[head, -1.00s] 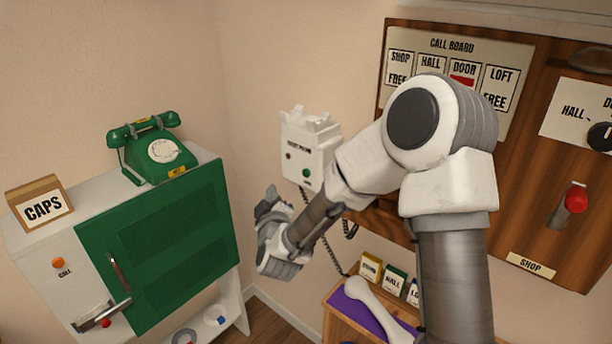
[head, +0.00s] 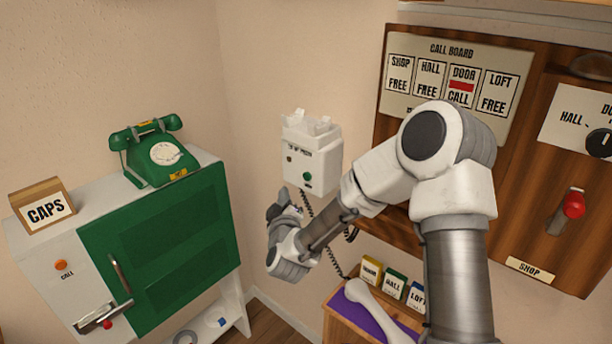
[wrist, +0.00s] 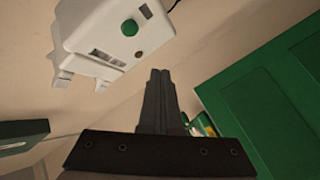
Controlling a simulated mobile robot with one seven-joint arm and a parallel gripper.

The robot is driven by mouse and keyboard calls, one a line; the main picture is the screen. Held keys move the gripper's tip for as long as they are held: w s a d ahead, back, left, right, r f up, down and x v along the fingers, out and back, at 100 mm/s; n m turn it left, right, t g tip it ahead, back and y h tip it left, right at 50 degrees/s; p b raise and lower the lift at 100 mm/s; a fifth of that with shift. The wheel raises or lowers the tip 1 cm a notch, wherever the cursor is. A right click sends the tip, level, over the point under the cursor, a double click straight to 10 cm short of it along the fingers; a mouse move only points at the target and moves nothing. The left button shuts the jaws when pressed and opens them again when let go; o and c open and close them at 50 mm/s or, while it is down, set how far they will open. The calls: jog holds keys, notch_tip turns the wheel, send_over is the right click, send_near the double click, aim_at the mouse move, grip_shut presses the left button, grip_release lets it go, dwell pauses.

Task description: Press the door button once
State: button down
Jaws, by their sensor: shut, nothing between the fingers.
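The white wall unit (head: 318,160) hangs on the wall left of the wooden board, with a round green button (head: 307,177) low on its front and a dark spot beside it. Its lettering is too small to read. In the wrist view the unit (wrist: 90,35) and its green button (wrist: 129,27) appear upper left, beyond my fingertips. My gripper (head: 279,203) is below and a little left of the unit in the head view. In the wrist view its fingers (wrist: 161,72) are together, empty and apart from the button. The call board (head: 455,85) shows DOOR with a red flag and CALL.
A white handset (head: 372,308) lies on purple cloth on a small wooden stand, by labelled boxes (head: 393,283). A dark cord hangs below the unit. Left is a green-doored cabinet (head: 160,245) with a green phone (head: 155,152). A red-knobbed lever (head: 573,205) is right.

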aim_at(307, 177)
jog(key=shift+w+d, duration=2)
jog(key=shift+w, duration=0.05)
jog(key=shift+w+d, duration=0.1)
dwell(0.5)
jog(key=shift+w+d+b, duration=0.2)
jog(key=shift+b, duration=0.15)
jog(key=shift+w+d, duration=0.25)
jog(key=shift+d, duration=0.05)
dwell(0.8)
jog(key=shift+a+b, duration=0.1)
jog(key=shift+b, duration=0.2)
jog(key=shift+s+a, duration=0.5)
jog(key=shift+s, duration=0.05)
jog(key=shift+b, duration=0.3)
